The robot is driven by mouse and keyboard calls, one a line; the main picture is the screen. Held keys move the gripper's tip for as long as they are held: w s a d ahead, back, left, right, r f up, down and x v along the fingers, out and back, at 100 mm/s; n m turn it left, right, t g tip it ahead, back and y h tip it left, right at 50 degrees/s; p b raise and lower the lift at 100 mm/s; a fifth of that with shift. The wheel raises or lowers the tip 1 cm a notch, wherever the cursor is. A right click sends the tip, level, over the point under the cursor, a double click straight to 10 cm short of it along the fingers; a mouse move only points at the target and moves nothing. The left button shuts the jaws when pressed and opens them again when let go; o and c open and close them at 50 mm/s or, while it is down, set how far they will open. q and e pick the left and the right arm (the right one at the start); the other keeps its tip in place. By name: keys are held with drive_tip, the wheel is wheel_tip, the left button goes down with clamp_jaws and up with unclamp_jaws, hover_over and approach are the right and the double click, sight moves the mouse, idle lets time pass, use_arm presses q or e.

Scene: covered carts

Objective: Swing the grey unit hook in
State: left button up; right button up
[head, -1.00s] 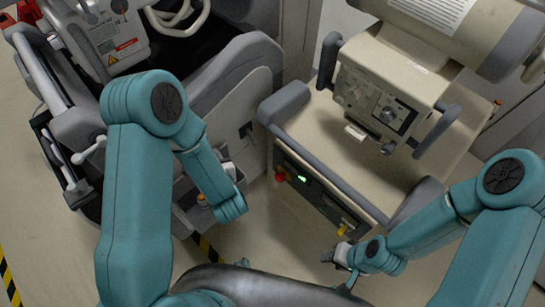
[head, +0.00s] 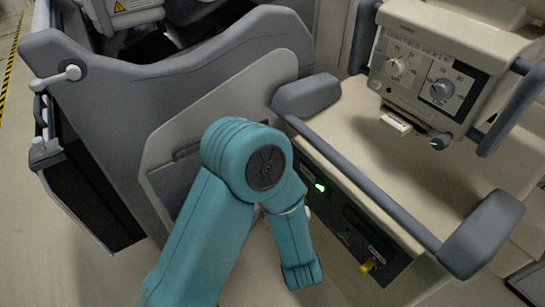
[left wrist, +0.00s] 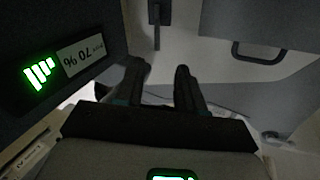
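The grey unit (head: 150,75) stands at the left in the head view. In the left wrist view a dark upright bar (left wrist: 157,28) hangs from a small plate on a pale panel. It may be the hook, but I cannot tell for sure. My left gripper (left wrist: 158,72) shows two dark fingers spread apart with nothing between them. The bar lies beyond the fingertips, apart from them. In the head view my left arm comes down between the two carts, and its fingers are hidden. The arm also covers part of the grey unit's side. My right gripper is out of view.
The beige cart (head: 385,165) stands close on the right, with grey bumpers and a dark panel (head: 350,220) with a green light. That panel's label (left wrist: 80,55) is near the left finger. A dark handle (left wrist: 265,50) shows at right. The gap between carts is narrow.

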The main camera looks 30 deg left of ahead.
use_arm(q)
drive_tip(key=x, duration=0.5)
drive_tip(key=b+x, duration=0.1)
drive_tip(key=x, duration=0.4)
drive_tip(key=f+b+x, duration=0.1)
drive_tip(key=x, duration=0.5)
drive_tip(key=shift+w+d, duration=0.15)
drive_tip(key=shift+w, duration=0.15)
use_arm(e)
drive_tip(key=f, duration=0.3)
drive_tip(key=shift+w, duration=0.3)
use_arm(q)
clamp_jaws()
